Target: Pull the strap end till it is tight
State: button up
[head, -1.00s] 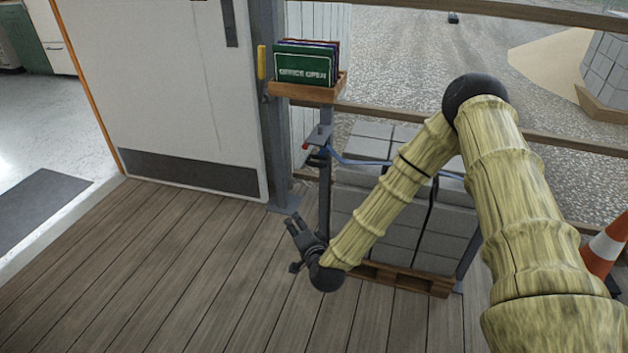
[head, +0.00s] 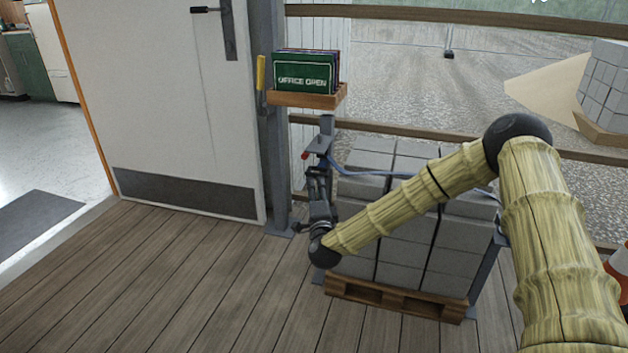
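A blue strap (head: 372,172) runs from a grey bracket with dark fittings (head: 318,146) on a post across the stack of grey blocks (head: 405,235). A small red piece (head: 305,155) shows at the left of the bracket; I cannot tell whether it is the strap end. My gripper (head: 319,172) points up just below the bracket, in front of the post. Its dark fingers merge with the dark fittings there, so I cannot tell whether they are open or touch anything. My arm covers part of the strap and blocks.
The blocks stand on a wooden pallet (head: 395,299). A wooden tray (head: 305,99) of signs, one reading "OFFICE OPEN" (head: 303,74), sits above the bracket. A white door (head: 165,100) is at left, a traffic cone (head: 617,270) at right. The plank floor (head: 180,285) at front left is clear.

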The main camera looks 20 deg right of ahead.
aim_at(314, 175)
jog(key=shift+b+x, duration=1)
jog(key=shift+x, duration=2.5)
grip_shut()
